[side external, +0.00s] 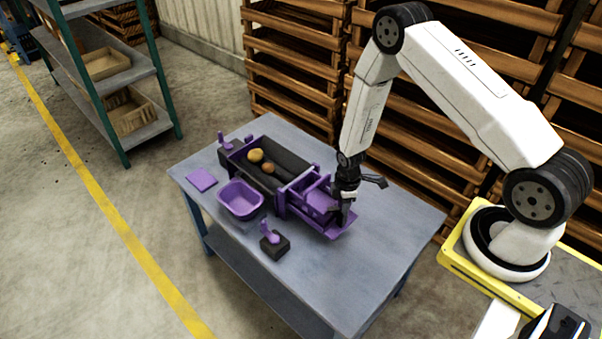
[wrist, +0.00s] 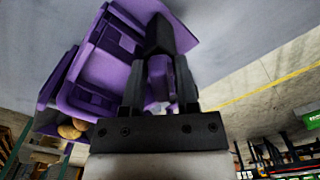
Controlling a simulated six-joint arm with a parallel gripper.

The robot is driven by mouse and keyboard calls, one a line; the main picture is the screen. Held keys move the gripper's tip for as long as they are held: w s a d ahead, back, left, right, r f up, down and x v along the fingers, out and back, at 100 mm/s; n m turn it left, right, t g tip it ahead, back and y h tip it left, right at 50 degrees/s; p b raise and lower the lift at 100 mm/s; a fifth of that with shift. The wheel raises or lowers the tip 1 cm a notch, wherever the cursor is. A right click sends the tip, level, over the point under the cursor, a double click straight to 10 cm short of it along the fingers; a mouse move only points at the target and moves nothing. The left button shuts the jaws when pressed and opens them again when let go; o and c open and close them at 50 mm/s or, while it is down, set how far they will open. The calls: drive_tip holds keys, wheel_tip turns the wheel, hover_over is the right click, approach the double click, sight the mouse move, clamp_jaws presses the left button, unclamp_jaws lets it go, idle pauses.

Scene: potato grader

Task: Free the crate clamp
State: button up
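The purple crate (side external: 333,225) sits at the right end of the purple and black grader (side external: 283,170) on the table. My gripper (side external: 342,216) points down over this crate. In the wrist view, the two black fingers of my gripper (wrist: 160,85) stand apart, with a narrow purple upright piece (wrist: 183,78) and a greyish piece between them. The purple piece may be the crate clamp; its lower part and any contact with the fingers are hard to make out. Two potatoes (side external: 256,155) lie in the grader's dark trough.
A purple tub (side external: 240,199) and a flat purple square (side external: 202,180) lie left of the grader. A small black block with a purple lever (side external: 271,241) stands in front. The table's right side (side external: 400,220) is clear. Stacked wooden crates (side external: 290,75) stand behind.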

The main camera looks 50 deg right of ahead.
clamp_jaws()
drive_tip(key=n, duration=0.4)
drive_tip(key=shift+n, duration=2.2)
unclamp_jaws()
